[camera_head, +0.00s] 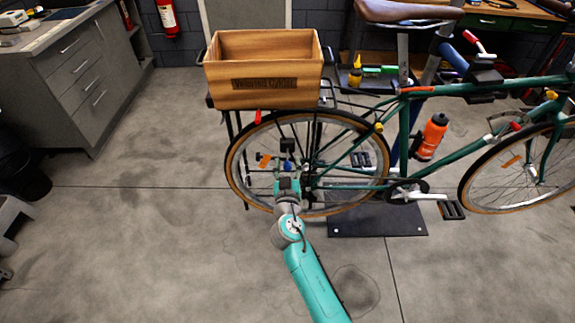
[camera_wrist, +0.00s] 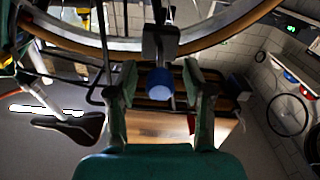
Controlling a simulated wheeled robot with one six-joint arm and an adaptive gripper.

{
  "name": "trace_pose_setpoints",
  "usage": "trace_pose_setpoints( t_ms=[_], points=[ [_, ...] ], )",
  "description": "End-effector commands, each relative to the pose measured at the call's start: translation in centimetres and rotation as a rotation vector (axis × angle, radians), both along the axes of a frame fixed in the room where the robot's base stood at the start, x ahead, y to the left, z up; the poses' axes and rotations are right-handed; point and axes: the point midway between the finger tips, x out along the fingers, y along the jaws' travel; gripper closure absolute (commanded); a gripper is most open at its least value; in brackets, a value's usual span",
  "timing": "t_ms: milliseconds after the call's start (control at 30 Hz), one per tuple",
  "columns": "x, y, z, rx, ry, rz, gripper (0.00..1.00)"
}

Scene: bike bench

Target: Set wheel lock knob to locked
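A blue rounded knob (camera_wrist: 160,86) hangs from a dark block (camera_wrist: 160,42) beside the wheel rim in the wrist view; it looks like the wheel lock knob. My gripper (camera_wrist: 160,78) is open, with one finger on each side of the knob and visible gaps between. I cannot tell how deep the knob sits between the fingertips. In the head view my gripper (camera_head: 287,170) is at the bicycle's rear wheel (camera_head: 233,178), left of the hub, and mostly covers the knob. The knob's locked or unlocked setting cannot be read.
A wooden crate (camera_head: 263,84) sits on the rack above the rear wheel. The green bicycle (camera_head: 400,150) stands over a dark base plate (camera_head: 378,220), its pedal (camera_head: 452,210) sticking out. Grey cabinets (camera_head: 88,80) are at left. The floor in front is clear.

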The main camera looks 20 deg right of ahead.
Motion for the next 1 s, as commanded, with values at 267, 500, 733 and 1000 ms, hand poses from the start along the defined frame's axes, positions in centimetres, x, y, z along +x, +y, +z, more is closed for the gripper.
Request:
trace_pose_setpoints(
  t_ms=[267, 500, 733, 1000],
  points=[
    [0.0, 0.0, 0.0, 0.000, 0.000, 0.000, 1.00],
    [0.6, -0.2, 0.1, 0.000, -0.001, 0.000, 1.00],
    [2.7, -0.9, 0.0, 0.000, 0.000, -0.001, 1.00],
    [2.6, -0.9, 0.0, 0.000, 0.000, 0.000, 0.68]
  ],
)
